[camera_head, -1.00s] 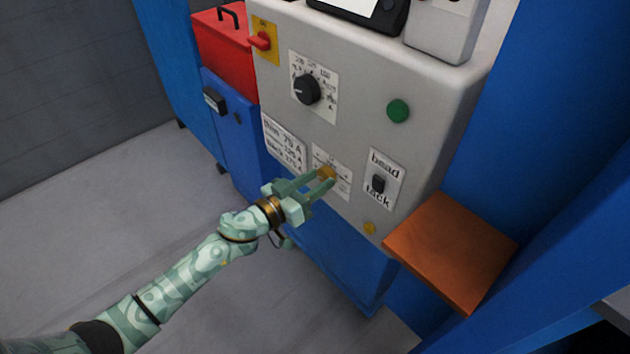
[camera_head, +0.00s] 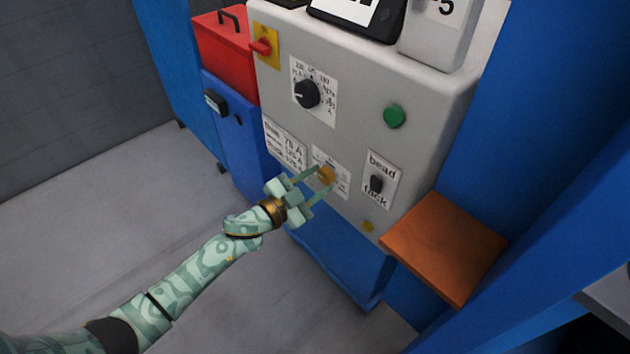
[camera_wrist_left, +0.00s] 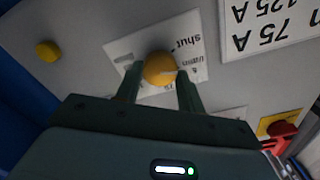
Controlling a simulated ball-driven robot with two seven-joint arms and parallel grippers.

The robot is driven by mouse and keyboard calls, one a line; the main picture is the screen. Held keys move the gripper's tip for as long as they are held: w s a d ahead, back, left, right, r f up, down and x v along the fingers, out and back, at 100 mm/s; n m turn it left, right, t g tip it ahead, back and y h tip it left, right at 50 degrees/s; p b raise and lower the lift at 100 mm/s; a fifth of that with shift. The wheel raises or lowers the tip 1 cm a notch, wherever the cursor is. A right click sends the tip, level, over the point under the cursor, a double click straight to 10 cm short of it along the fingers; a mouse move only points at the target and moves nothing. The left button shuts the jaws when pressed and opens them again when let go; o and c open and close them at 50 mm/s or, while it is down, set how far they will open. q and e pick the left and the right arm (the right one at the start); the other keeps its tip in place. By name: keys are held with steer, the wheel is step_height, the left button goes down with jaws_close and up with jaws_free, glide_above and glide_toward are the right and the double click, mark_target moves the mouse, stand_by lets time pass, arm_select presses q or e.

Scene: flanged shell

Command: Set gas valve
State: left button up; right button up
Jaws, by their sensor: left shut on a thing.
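The gas valve is a round yellow knob (camera_head: 326,175) on a white label low on the grey panel. It also shows in the left wrist view (camera_wrist_left: 160,69), where the label behind it (camera_wrist_left: 196,72) reads "shut" on one side. My left gripper (camera_head: 322,182) reaches it from the lower left, with one finger on each side of the knob. In the left wrist view my left gripper (camera_wrist_left: 160,84) is shut on the knob. My right gripper is in neither view.
The grey panel (camera_head: 360,80) also carries a black dial (camera_head: 306,94), a green button (camera_head: 394,116), a bead/tack switch (camera_head: 376,184) and a small yellow knob (camera_head: 368,226). An orange-brown shelf (camera_head: 445,245) juts out at the right. Floor at left is clear.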

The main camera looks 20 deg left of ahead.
arm_select(q)
steer(key=m, duration=0.2)
steer(key=shift+m, duration=0.4)
steer(key=m, duration=0.3)
steer(key=shift+f+m, duration=0.15)
steer(key=shift+m, duration=1.05)
steer(key=shift+m+b, duration=0.35)
steer(key=shift+m, duration=0.55)
steer(key=m, duration=0.2)
steer(key=shift+f+m+b, duration=0.1)
steer(key=shift+m+b, duration=0.2)
steer(key=shift+m, duration=0.1)
steer(key=m, duration=0.2)
steer(key=shift+m+b, duration=0.3)
steer(key=shift+m, duration=1)
steer(key=shift+f+m+b, duration=0.1)
steer(key=shift+m+b, duration=0.4)
steer(key=shift+m, duration=0.4)
steer(key=m, duration=0.2)
steer(key=shift+m+b, duration=0.3)
steer(key=shift+b, duration=0.05)
steer(key=shift+s+m+b, duration=0.1)
steer(key=shift+m+b, duration=0.45)
steer(key=shift+m, duration=1.75)
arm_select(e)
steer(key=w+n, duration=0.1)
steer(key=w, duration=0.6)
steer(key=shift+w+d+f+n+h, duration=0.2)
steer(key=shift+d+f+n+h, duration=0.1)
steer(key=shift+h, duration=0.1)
